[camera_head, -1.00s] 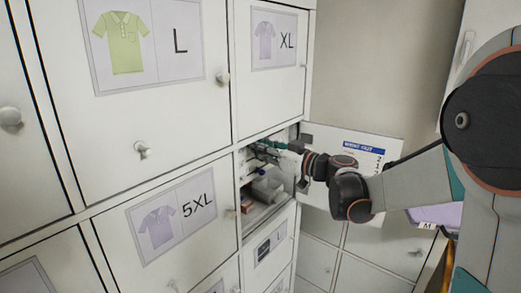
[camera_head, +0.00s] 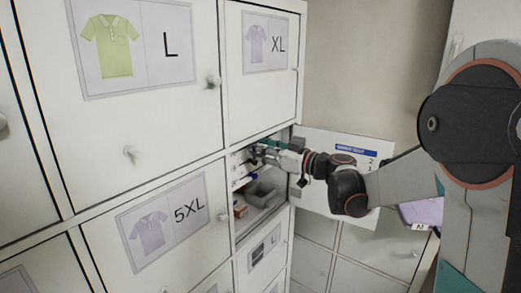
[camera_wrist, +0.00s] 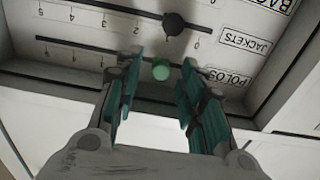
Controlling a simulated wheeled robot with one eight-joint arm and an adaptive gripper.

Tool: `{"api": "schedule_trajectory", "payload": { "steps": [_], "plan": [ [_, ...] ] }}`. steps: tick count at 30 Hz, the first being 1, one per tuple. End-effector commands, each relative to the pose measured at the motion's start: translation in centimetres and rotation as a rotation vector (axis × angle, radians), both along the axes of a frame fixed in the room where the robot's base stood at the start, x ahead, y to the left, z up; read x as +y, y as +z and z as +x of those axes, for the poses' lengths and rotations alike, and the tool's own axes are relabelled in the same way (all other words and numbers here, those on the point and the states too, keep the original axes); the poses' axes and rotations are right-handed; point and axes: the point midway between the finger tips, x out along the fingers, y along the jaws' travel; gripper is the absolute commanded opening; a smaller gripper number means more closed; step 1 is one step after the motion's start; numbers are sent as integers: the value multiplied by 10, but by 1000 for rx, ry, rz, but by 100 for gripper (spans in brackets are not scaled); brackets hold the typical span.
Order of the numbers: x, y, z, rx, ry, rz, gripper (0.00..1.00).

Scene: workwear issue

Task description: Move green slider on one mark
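The green slider (camera_wrist: 161,71) is a round knob on the slotted track beside the POLOS label (camera_wrist: 225,77), in the upside-down wrist view. It sits near the label end of the track, with the row of numbers running away to the left. My gripper (camera_wrist: 160,88) is open, with one finger on each side of the green knob and a visible gap to each. Whether the fingertips reach the knob's depth is hard to tell. In the head view my gripper (camera_head: 258,154) is inside the open compartment (camera_head: 262,215); the green knob cannot be made out there.
A black knob (camera_wrist: 172,24) sits on the neighbouring JACKETS track. In the head view, a grey bin (camera_head: 262,192) lies below my gripper. The open door (camera_head: 375,150) with a printed sheet stands right of my wrist. Closed lockers with knobs fill the left.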

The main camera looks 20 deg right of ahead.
Motion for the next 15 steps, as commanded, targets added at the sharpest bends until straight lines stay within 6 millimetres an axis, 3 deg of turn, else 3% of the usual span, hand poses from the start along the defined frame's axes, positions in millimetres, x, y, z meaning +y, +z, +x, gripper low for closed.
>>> {"api": "schedule_trajectory", "payload": {
  "steps": [15],
  "plan": [
    [-55,0,-74,0,-4,0,37]
  ]
}}
